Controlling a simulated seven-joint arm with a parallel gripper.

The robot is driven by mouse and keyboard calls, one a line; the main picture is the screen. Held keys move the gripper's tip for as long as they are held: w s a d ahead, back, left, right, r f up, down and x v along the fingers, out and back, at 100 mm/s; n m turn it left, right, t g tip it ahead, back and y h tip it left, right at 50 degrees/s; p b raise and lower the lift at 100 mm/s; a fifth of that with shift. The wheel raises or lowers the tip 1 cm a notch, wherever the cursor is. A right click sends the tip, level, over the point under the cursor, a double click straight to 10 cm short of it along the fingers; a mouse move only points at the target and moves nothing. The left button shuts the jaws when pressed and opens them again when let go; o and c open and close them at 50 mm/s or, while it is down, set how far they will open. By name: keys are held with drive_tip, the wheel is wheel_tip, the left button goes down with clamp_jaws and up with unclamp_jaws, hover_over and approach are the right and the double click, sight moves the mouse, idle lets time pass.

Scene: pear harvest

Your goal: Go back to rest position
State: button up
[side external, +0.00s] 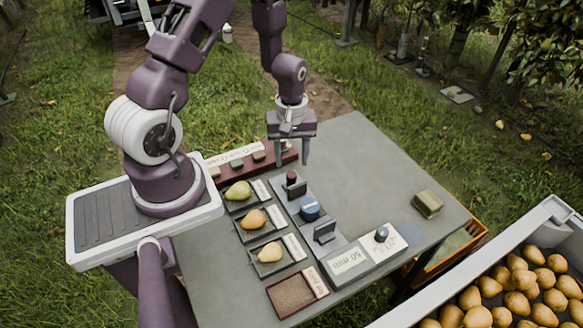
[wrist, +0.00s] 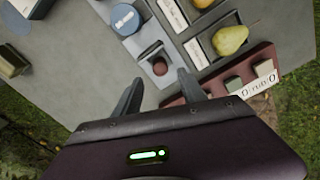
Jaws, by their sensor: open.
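My gripper (side external: 291,152) hangs open and empty above the far part of the grey table, fingers pointing down. In the wrist view its two fingers (wrist: 160,98) are spread with nothing between them. Just beyond them is a dark red round piece (wrist: 160,67) on a grey strip, which also shows in the side view (side external: 292,178). Three pears sit in separate small trays: a green one (side external: 239,191), an orange-yellow one (side external: 254,219) and a yellow one (side external: 270,252). The green pear also shows in the wrist view (wrist: 230,41).
A blue round piece (side external: 310,209) and a display reading 50 mm (side external: 347,262) stand on the table (side external: 365,160). A dark red rack (side external: 283,158) lies near my gripper. A green-brown block (side external: 427,204) sits at the right.

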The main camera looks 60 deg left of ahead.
drive_tip(key=shift+r, duration=0.75)
drive_tip(key=shift+r, duration=0.1)
drive_tip(key=s+d+r+m+t, duration=0.1)
drive_tip(key=d+r+m, duration=0.25)
drive_tip(key=r, duration=0.55)
drive_tip(key=d+r+m+t, duration=0.2)
drive_tip(key=d+r+m, duration=0.15)
drive_tip(key=r, duration=0.65)
drive_tip(key=s+d+r+m+t, duration=0.1)
drive_tip(key=s+d+r+m, duration=0.2)
drive_tip(key=s, duration=0.3)
drive_tip(key=s+d+r+m+t, duration=0.1)
drive_tip(key=s+d+r+m, duration=0.1)
drive_tip(key=s+r, duration=0.4)
drive_tip(key=shift+s+d+m+t, duration=0.3)
drive_tip(key=shift+s+d+m, duration=0.15)
drive_tip(key=shift+m, duration=0.25)
